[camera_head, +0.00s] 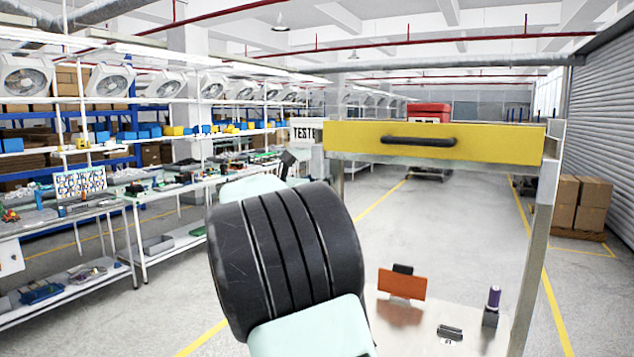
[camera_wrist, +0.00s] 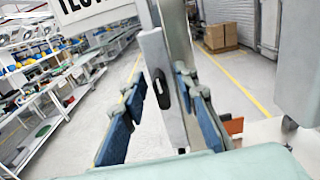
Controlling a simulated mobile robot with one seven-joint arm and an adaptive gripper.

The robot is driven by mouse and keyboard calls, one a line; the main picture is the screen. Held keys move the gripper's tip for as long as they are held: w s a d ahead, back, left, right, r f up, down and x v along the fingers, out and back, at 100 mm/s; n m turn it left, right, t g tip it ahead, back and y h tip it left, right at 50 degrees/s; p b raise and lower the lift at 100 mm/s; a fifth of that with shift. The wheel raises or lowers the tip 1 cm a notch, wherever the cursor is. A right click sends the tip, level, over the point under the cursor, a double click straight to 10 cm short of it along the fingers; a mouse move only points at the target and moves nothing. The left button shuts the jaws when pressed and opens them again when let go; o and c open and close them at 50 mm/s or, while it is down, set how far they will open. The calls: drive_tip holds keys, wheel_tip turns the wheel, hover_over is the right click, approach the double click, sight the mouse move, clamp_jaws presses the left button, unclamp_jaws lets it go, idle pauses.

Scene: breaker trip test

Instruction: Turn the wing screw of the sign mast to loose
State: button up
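The sign (camera_head: 303,133) with black lettering shows in the head view, left of a yellow drawer front. In the wrist view the sign (camera_wrist: 92,8) is cut off at the top and tilted. The grey sign mast (camera_wrist: 160,52) runs down the middle of the wrist view. The dark, narrow wing screw (camera_wrist: 160,88) sits on it, roughly upright in the picture. My gripper (camera_wrist: 161,92) is open, with blue-padded fingers apart on either side of the wing screw. Clear gaps show, and I see no contact. In the head view my arm hides the fingers and the screw.
A yellow drawer front (camera_head: 435,142) with a black handle spans a metal frame, with a red box (camera_head: 429,112) above. Below are an orange plate (camera_head: 401,284) and a purple-topped item (camera_head: 493,298) on a pale surface. Workbenches stand left; cartons (camera_head: 580,203) stand right.

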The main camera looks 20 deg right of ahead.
drive_tip(key=v, duration=1.2)
